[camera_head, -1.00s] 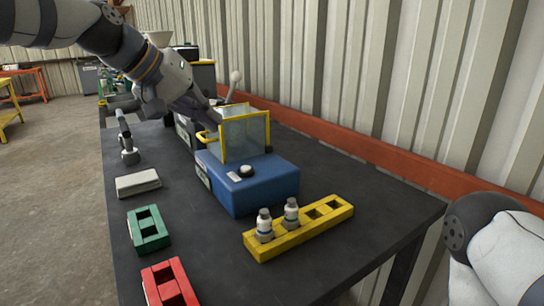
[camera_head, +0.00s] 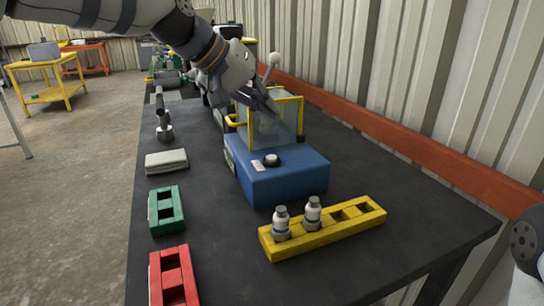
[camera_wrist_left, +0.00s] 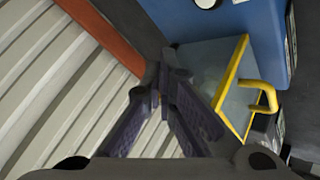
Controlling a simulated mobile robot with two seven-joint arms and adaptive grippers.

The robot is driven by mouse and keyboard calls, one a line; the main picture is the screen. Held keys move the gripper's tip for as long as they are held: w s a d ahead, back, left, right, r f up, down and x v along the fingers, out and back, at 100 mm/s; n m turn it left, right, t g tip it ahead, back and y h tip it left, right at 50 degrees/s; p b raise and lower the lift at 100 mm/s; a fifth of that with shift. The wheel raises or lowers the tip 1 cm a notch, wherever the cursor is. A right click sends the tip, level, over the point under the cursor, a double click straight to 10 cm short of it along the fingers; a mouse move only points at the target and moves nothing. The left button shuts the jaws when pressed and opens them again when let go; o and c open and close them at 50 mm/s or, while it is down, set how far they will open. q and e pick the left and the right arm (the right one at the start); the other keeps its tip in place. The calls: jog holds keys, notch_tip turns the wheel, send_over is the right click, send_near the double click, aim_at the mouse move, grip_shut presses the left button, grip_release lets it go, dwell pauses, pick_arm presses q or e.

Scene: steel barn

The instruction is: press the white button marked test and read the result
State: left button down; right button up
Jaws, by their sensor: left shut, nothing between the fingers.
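A blue box (camera_head: 285,182) stands on the dark table, with a clear, yellow-framed guard (camera_head: 288,99) raised at its back. On its top is a round white button (camera_head: 271,158) with a dark ring, beside a white label too small to read. In the left wrist view the button (camera_wrist_left: 206,3) shows at the top edge, partly cut off. My left gripper (camera_head: 268,106) is shut and empty, by the guard and behind the button, apart from it. Its fingertips (camera_wrist_left: 163,75) point toward the wall side in the wrist view.
A yellow rack (camera_head: 350,226) with two capped vials stands in front of the box. A green rack (camera_head: 166,210), a red rack (camera_head: 174,277) and a grey block (camera_head: 166,161) lie along the left side. The ribbed wall is close on the right.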

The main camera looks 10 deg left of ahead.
pick_arm(q)
send_over(271, 159)
jog(key=w, duration=0.1)
jog(key=f, duration=0.2)
jog(key=a+f, duration=0.1)
jog(key=f, duration=0.1)
jog(key=shift+w+f, duration=0.2)
jog(key=shift+d+f, duration=0.1)
jog(key=shift+f, duration=0.9)
pick_arm(e)
jog(key=shift+s+f, duration=0.35)
pick_arm(q)
jog(key=shift+f, duration=0.1)
jog(key=shift+f, duration=0.35)
jog(key=shift+f, duration=0.45)
pick_arm(e)
jog(key=shift+w, duration=0.1)
pick_arm(q)
jog(key=shift+r, duration=0.15)
pick_arm(e)
jog(key=shift+r, duration=0.1)
pick_arm(q)
jog(key=shift+r, duration=0.75)
pick_arm(e)
jog(key=shift+w+r, duration=0.2)
jog(key=shift+w, duration=0.05)
